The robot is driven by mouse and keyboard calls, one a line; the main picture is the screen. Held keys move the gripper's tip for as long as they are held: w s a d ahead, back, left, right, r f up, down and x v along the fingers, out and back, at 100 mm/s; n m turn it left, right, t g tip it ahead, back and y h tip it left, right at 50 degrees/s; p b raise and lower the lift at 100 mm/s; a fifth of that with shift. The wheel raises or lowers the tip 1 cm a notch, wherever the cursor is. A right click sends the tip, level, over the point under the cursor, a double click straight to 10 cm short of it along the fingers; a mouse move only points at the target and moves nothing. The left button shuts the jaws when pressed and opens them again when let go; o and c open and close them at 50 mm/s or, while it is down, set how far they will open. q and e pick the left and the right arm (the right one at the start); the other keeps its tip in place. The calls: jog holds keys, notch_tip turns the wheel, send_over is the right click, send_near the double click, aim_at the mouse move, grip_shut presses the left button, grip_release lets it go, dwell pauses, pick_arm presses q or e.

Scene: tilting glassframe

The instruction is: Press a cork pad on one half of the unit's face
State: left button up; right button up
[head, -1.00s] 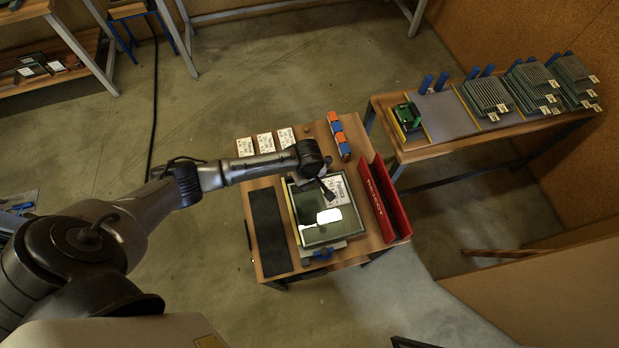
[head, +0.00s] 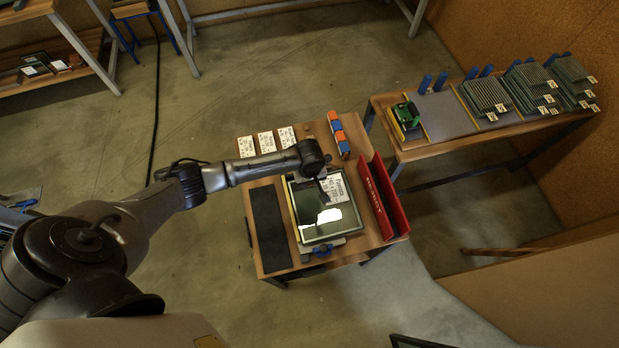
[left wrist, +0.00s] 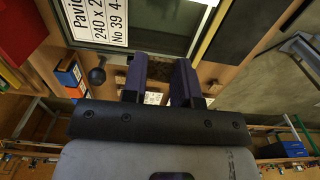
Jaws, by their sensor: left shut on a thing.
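The glass unit (head: 312,228) lies in its frame on the small wooden table, with a white printed label (head: 338,187) on its far right part and a bright reflection on its near part. My left gripper (head: 325,190) is over the unit's face beside the label. In the left wrist view, my gripper (left wrist: 160,75) is shut on a small brown speckled piece that looks like a cork pad (left wrist: 157,71). The head view hides the pad; I cannot tell whether it touches the glass. My right gripper is out of view.
A dark mat (head: 268,228) lies left of the unit, a red rack (head: 390,205) stands right. White cards (head: 266,143) and orange-blue blocks (head: 339,134) sit at the back. A side bench (head: 440,140) holds stacked panels. Floor around the table is clear.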

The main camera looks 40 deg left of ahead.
aim_at(310, 193)
pick_arm(q)
notch_tip(310, 193, down, 3)
jog(key=shift+f+b, duration=0.15)
jog(key=shift+b, duration=0.85)
jog(key=shift+f+b, duration=0.8)
jog(key=shift+f, duration=1.3)
jog(key=shift+f+b, duration=0.35)
jog(key=shift+f, duration=0.25)
jog(key=o, duration=1)
jog(key=shift+c, duration=0.2)
jog(key=shift+r, duration=0.1)
